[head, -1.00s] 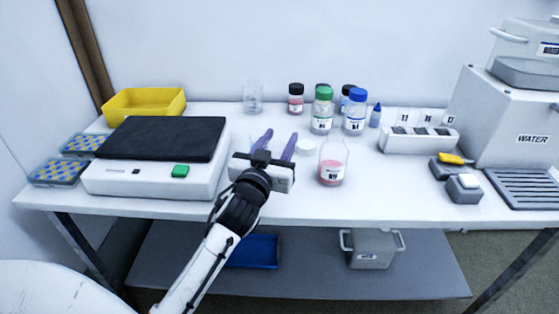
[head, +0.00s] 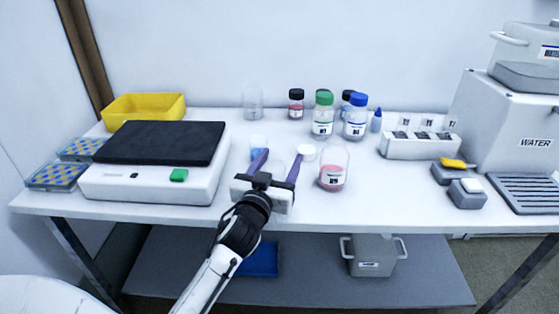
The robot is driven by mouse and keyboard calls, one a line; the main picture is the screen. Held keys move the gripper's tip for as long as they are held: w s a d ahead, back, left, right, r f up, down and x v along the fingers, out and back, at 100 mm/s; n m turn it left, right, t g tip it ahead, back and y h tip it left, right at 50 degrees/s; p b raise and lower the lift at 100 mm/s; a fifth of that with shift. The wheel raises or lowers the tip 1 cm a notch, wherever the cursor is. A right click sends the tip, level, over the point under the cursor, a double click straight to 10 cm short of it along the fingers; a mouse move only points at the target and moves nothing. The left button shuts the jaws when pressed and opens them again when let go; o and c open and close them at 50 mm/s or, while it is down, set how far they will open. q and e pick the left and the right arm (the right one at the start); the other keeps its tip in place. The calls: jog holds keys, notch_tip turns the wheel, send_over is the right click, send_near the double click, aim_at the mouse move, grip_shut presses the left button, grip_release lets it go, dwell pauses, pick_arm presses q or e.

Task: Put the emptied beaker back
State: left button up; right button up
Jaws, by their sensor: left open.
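My left gripper (head: 271,165) is open, with its two purple fingers pointing toward the back of the bench. A faint clear shape shows between and behind the fingers, and I cannot tell what it is. A small clear vessel with a blue patch (head: 257,142) stands just beyond the left finger, partly hidden. A clear, empty-looking beaker (head: 252,103) stands at the back of the bench, apart from the gripper. A glass vessel with pink contents (head: 333,166) stands upright right of the gripper. My right gripper is not in view.
A balance-like device with a black top (head: 160,142) is on the left, with a yellow bin (head: 144,107) behind. Capped bottles, green (head: 323,116) and blue (head: 355,116), stand behind the pink vessel. A white cap (head: 306,152) lies near the right finger. A WATER machine (head: 500,120) stands right.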

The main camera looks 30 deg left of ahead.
aim_at(275, 178)
pick_arm(q)
jog(key=shift+s+r, duration=0.1)
jog(key=shift+s, duration=0.05)
jog(key=v, duration=0.7)
jog(key=shift+s+d, duration=0.1)
jog(key=shift+s, duration=0.05)
